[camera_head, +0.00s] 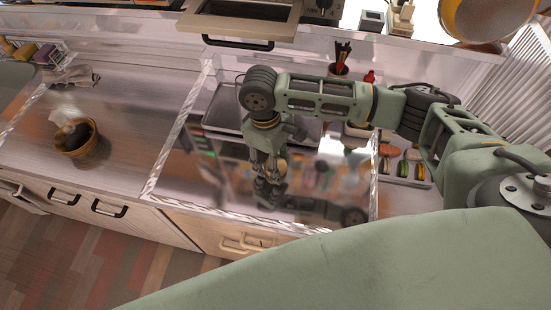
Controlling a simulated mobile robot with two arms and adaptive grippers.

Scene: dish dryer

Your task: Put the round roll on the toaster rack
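My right arm reaches in from the right, and its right gripper (268,172) points down close above a glossy dark panel (310,200). A small tan patch shows beside its fingers; I cannot tell whether this is a round roll in the grip. The fingers and their reflection merge, so their opening is unclear. A rounded orange-brown piece of food (387,150) lies on a grey tray (425,183) to the right, beside several long filled rolls (401,168). I cannot identify the toaster rack for certain. My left gripper is out of view.
A grey pan or tray (222,108) lies behind the gripper, partly hidden by my arm. A red bottle (369,77) stands at the back. The left counter has free room.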

